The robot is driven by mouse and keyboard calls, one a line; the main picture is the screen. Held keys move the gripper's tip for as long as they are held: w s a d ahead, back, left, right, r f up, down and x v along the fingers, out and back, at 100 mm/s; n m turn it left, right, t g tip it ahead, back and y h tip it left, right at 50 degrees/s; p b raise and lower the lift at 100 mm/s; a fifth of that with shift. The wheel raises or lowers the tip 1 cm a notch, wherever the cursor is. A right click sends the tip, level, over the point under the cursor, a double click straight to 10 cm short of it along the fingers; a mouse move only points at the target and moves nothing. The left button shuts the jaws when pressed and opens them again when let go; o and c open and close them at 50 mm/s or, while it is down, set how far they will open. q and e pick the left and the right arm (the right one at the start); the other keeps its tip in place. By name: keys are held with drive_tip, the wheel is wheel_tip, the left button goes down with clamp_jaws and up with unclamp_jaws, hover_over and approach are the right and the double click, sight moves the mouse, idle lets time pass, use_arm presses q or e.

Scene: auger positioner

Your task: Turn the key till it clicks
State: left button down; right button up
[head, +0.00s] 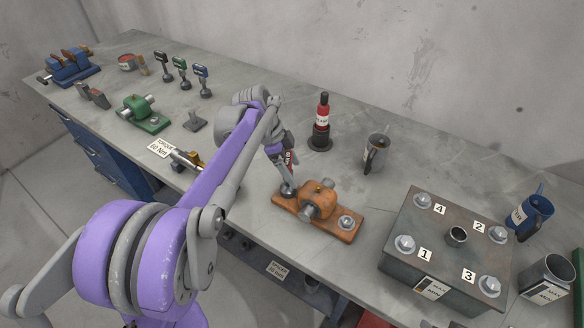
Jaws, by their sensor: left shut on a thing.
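My left gripper (279,150) is shut on a key (288,185), of which a small red part and a grey lower end show. The key stands roughly upright, with its lower end over the left end of an orange bearing block (318,195) on the bench. I cannot tell how well it sits on the bolt there, since the bolt is hidden. The block's right bolt (346,222) is bare. My right gripper is not in view.
A grey box with numbered bolts (440,270) stands to the right. Black, green and blue keys (182,72), a green bearing block (143,114) and a blue vise (72,68) are at the left.

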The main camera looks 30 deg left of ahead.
use_arm(q)
drive_tip(key=shift+r+p, duration=1.7)
drive_tip(key=shift+r, duration=1.9)
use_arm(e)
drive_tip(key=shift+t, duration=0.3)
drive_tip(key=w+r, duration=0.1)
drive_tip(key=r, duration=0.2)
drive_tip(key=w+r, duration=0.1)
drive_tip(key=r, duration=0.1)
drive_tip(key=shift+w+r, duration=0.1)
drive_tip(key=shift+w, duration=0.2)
